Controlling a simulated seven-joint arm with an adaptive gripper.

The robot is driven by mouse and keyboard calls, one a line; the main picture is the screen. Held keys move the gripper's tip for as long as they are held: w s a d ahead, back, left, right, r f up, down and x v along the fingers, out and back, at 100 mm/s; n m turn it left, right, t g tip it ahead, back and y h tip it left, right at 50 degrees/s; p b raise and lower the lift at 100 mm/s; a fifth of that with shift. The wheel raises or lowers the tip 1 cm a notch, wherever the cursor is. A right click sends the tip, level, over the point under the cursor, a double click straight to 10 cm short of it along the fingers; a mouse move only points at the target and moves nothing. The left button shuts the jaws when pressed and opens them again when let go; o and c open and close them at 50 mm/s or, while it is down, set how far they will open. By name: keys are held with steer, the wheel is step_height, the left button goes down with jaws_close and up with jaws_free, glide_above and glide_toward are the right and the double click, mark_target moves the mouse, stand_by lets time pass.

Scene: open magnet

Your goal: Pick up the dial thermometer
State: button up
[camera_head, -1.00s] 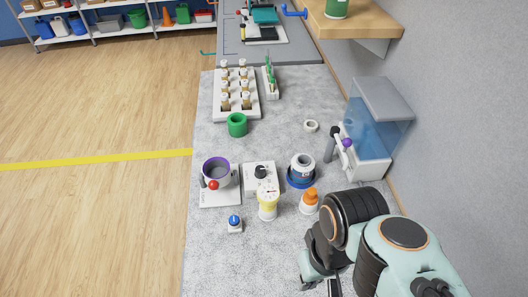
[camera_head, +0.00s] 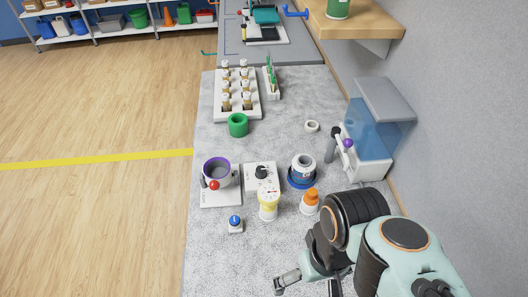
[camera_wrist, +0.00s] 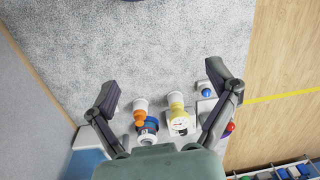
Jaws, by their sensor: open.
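The dial thermometer appears to be the pale round dial (camera_head: 268,193) at the top of a yellow and white cup-like body (camera_head: 268,210), on the speckled bench in front of a white box with a black knob. In the wrist view the white dial face (camera_wrist: 180,123) shows low in the picture, between my fingers in the image but well beyond them. My gripper (camera_wrist: 163,88) is open and empty. In the head view my gripper (camera_head: 306,284) is at the bottom, right of and nearer than the thermometer, partly cut off by the frame.
An orange-capped bottle (camera_head: 310,203) stands close right of the thermometer, with a blue-based jar (camera_head: 302,168) behind. A blue-knobbed block (camera_head: 235,223) is front left; a purple-rimmed pot (camera_head: 216,172) is further left. A clear tank (camera_head: 375,130) stands at the wall. The near bench is clear.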

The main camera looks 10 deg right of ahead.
stand_by(0.3)
steer(key=w+r+n+t, duration=0.3)
steer(key=w+r, duration=0.1)
steer(key=w, duration=0.5)
steer(key=n+g, duration=0.1)
steer(key=n, duration=0.2)
glide_above(270, 193)
steer(key=d, duration=0.1)
step_height(270, 193, down, 7)
steer(key=shift+g+h, duration=0.4)
steer(key=shift+g, duration=0.5)
steer(key=f, duration=0.8)
steer(key=a+f, duration=0.1)
steer(key=f, duration=0.3)
steer(key=shift+f, duration=0.75)
steer(key=c, duration=1.3)
